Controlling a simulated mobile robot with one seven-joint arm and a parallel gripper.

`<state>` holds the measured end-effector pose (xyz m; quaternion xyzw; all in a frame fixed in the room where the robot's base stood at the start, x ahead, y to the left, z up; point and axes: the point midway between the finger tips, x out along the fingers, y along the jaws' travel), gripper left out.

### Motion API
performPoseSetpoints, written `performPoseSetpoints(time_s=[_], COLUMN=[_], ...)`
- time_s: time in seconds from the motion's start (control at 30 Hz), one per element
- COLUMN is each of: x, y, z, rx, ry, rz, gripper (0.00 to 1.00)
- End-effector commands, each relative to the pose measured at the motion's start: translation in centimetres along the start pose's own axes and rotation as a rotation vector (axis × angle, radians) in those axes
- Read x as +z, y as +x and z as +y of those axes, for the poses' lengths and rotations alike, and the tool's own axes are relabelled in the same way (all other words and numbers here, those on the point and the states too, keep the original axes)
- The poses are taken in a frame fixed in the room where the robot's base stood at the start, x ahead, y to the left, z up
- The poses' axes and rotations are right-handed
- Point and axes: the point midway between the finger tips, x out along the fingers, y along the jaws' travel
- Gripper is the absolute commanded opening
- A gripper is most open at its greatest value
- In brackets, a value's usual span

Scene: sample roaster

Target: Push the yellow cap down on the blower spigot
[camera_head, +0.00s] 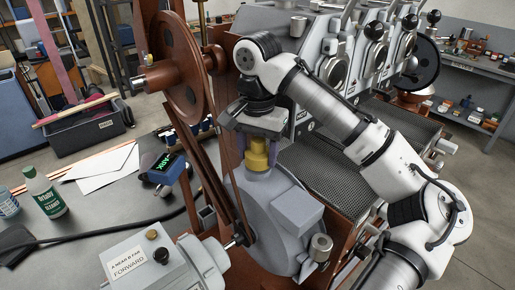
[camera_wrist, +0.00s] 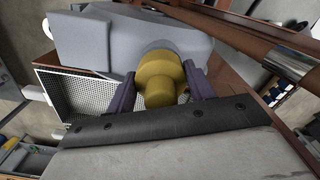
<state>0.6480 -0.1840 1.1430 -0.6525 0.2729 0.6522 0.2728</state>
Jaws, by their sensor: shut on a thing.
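The yellow cap (camera_head: 257,153) is a stepped cylinder with a narrower top, and it sits upright at the top of the grey blower housing (camera_head: 262,200). The blower housing (camera_wrist: 100,42) shows behind the cap there. I cannot tell whether the cap is fully seated.
A brown flywheel (camera_head: 183,70) and belt stand close left of my gripper. A perforated tray (camera_head: 325,172) lies to the right, below the roaster fronts. A grey motor (camera_head: 165,262) labelled FORWARD is at the front.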

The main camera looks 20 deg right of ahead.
Motion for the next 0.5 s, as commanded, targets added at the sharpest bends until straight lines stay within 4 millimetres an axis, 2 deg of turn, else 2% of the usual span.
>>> performPoseSetpoints(time_s=[0.33,0.37,0.5], x=[-0.01,-0.01,-0.01], y=[0.94,0.89,0.85], z=[0.0,0.0,0.0], rx=[0.0,0.0,0.0], ry=[0.0,0.0,0.0], rz=[0.0,0.0,0.0], gripper=[0.31,0.56,0.74])
